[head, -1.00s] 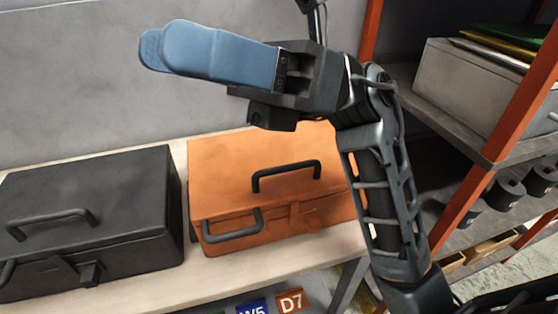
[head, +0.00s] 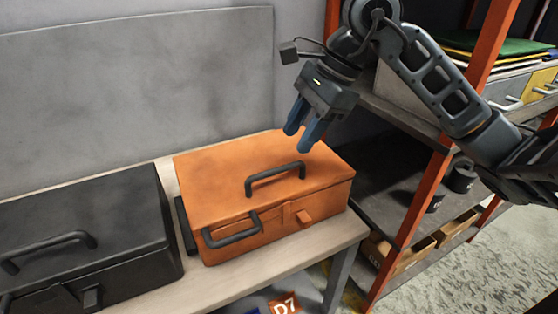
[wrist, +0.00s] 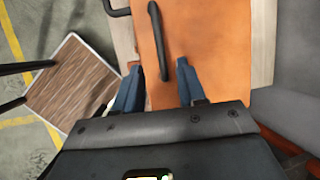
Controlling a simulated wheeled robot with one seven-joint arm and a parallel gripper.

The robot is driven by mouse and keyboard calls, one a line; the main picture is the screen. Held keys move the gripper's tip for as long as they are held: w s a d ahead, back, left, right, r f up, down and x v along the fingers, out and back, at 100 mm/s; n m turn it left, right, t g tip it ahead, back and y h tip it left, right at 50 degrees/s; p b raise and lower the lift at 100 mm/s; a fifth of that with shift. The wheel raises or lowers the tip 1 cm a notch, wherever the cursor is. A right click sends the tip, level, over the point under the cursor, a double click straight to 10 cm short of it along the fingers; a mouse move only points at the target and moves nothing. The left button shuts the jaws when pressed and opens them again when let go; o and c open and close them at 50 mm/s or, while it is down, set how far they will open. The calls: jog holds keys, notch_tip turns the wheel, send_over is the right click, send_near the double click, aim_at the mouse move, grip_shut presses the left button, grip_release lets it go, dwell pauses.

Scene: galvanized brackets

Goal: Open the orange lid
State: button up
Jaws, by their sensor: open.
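The orange toolbox stands on the bench with its orange lid (head: 225,178) shut. A black handle (head: 275,178) is on the lid, another black handle (head: 232,230) is on the front, and an orange latch (head: 304,216) is at the front. My gripper (head: 299,141) has blue fingers pointing down, above the lid's far right part. It is open and empty. In the wrist view the lid (wrist: 180,35) and its handle (wrist: 158,40) lie beyond and between the spread fingers (wrist: 158,82).
A black toolbox (head: 80,225) stands to the left on the bench (head: 225,292). An orange-posted shelf rack (head: 425,185) with boxes and dark cans is close on the right. A grey wall panel (head: 130,85) is behind. A wood-topped stool (wrist: 75,88) is in the wrist view.

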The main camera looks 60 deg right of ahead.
aim_at(279, 168)
jog(key=shift+p+x, duration=0.35)
jog(key=shift+x, duration=3.25)
jog(key=shift+a, duration=0.1)
grip_shut()
